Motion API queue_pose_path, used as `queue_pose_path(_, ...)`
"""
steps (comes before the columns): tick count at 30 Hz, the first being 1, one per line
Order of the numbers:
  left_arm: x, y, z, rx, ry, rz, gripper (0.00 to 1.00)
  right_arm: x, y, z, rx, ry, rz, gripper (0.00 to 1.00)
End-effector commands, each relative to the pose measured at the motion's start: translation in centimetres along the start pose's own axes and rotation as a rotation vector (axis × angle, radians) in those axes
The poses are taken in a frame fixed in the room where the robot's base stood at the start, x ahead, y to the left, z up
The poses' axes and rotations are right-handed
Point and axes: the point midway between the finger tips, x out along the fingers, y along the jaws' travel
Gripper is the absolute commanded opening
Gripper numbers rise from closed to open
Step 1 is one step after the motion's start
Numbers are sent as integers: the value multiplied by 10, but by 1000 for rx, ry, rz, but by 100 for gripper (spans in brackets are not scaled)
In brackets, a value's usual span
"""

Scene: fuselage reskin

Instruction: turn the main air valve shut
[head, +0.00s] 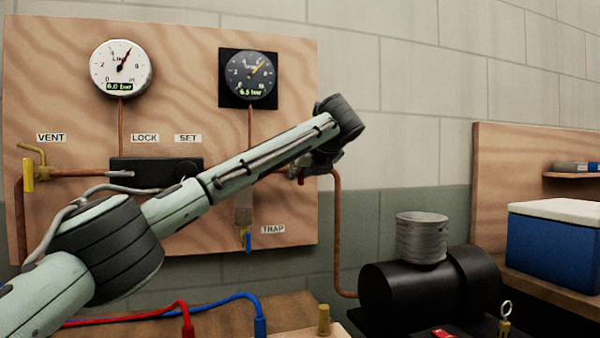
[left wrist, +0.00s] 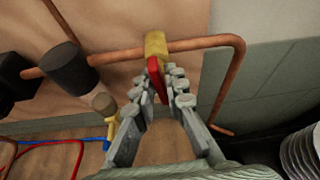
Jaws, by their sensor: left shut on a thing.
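The main air valve shows in the left wrist view as a brass body (left wrist: 155,44) on a copper pipe, with a red lever handle (left wrist: 156,80). In that view the lever points down across the line of the pipe, toward my gripper. My left gripper (left wrist: 168,82) is shut on the red lever, with its fingers on either side of it. In the head view my left gripper (head: 318,168) is at the board's right edge, mostly hidden by my own arm. A bit of red shows beside it; the valve body is hidden there. My right gripper is in neither view.
The wooden board (head: 180,60) carries a white gauge (head: 122,68), a black gauge (head: 248,78), a yellow vent valve (head: 29,172) and a blue-handled trap valve (head: 246,240). A black compressor (head: 400,285) stands at lower right, near a blue cooler (head: 555,240). Red and blue hoses lie below.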

Motion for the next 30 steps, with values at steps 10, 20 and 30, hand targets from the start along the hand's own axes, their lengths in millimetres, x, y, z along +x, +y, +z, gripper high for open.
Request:
queue_pose_path(10, 0, 0, 0, 72, 0, 30, 0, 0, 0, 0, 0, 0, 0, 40)
queue_pose_path(20, 0, 0, 0, 76, 0, 31, 0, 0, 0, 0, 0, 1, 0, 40)
queue_pose_path(30, 0, 0, 0, 75, 0, 31, 29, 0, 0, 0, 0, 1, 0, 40)
